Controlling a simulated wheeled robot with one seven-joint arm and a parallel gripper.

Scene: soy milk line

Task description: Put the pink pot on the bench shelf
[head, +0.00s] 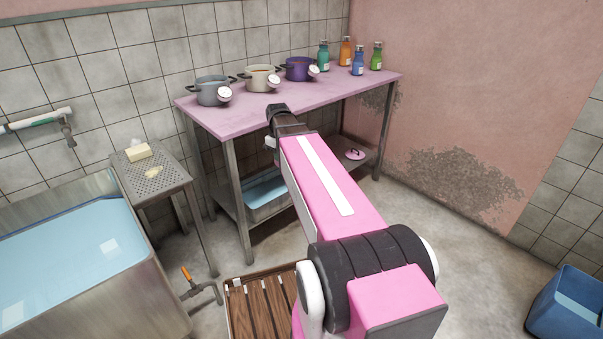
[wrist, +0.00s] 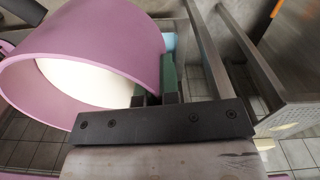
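The pink pot (wrist: 110,45) fills the upper left of the wrist view, tilted in the picture, with its open mouth and pale inside facing the lower left. A dark handle shows at the top left. My gripper (wrist: 156,88) has its two dark green fingers close together at the pot's wall by the rim; it looks shut on that wall. In the head view my pink arm hides both gripper and pot. The bench (head: 225,119) has a pink top and a grey lower shelf (head: 367,163). A pink lid (head: 355,153) lies on that shelf.
Several pots, including a grey one (head: 213,91), and several bottles stand along the back of the bench top. A blue-filled tub (head: 266,192) sits on the lower shelf's left. A perforated metal stool (head: 150,174), steel basin (head: 120,289) and wooden slats (head: 262,307) are nearby.

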